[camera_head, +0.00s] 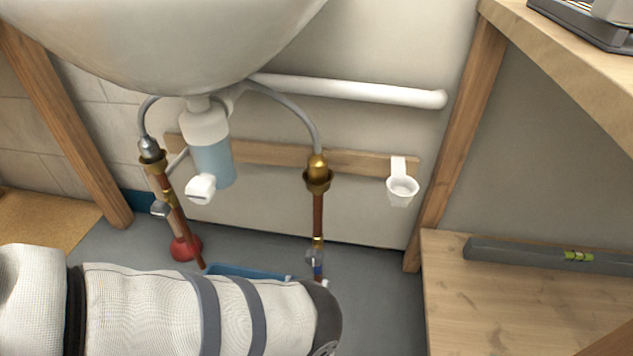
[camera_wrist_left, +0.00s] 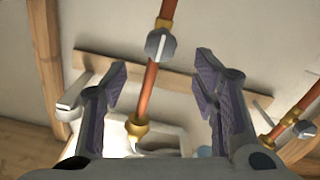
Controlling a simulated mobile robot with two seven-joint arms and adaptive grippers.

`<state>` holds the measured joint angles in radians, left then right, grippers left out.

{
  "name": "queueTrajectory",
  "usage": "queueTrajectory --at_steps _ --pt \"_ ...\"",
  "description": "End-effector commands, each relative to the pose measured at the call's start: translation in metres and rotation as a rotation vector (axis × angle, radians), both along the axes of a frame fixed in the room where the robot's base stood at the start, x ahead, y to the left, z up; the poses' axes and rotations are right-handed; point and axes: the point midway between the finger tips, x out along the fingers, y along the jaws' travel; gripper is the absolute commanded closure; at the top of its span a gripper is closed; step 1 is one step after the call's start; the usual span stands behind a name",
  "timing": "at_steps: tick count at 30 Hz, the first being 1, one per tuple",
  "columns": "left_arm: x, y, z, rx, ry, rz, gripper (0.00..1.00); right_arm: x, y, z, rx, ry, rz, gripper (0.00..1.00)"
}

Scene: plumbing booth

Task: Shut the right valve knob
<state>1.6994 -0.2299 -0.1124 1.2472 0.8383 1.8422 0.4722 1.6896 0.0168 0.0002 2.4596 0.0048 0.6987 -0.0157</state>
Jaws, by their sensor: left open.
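The right valve knob (camera_head: 314,256) is a small grey knob low on the right copper pipe (camera_head: 318,215), just past the end of my left arm. In the left wrist view the grey knob (camera_wrist_left: 160,45) shows near the middle, on a copper pipe with brass fittings. My left gripper (camera_wrist_left: 160,72) is open and empty, with one finger on each side of that pipe. The knob lies beyond the fingertips, apparently untouched. In the head view my arm hides the gripper's fingers. The left valve knob (camera_head: 160,208) is on the left pipe, also in the wrist view (camera_wrist_left: 303,129).
The sink (camera_head: 170,40) hangs above, with a bottle trap (camera_head: 210,150) between the pipes. A white cup holder (camera_head: 401,188) sits on the wooden rail right of the right pipe. A wooden post (camera_head: 460,130) stands right.

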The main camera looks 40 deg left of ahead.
Motion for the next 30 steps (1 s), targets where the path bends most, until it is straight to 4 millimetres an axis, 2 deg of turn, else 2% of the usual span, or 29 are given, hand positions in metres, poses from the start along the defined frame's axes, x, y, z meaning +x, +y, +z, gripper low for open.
queueTrajectory --at_steps 3,9,13,20,27,30 --pt "0.027 0.017 -0.003 0.002 0.001 0.001 0.46 -0.001 0.000 -0.009 0.002 0.010 0.001 0.60" --pt "0.058 0.036 -0.003 0.001 0.003 -0.001 0.46 -0.001 0.002 -0.017 0.005 0.016 0.002 0.60" --pt "0.066 0.041 -0.002 0.000 0.005 0.000 0.46 -0.001 0.002 -0.019 0.005 0.017 0.002 0.60" --pt "0.067 0.042 -0.001 0.000 0.005 0.000 0.46 -0.001 0.002 -0.018 0.005 0.017 0.002 0.60" --pt "0.066 0.041 -0.001 0.000 0.006 0.000 0.94 -0.001 0.002 -0.018 0.005 0.016 0.002 0.60" --pt "0.066 0.041 -0.001 0.000 0.006 0.000 0.94 -0.001 0.002 -0.018 0.005 0.016 0.002 0.60"
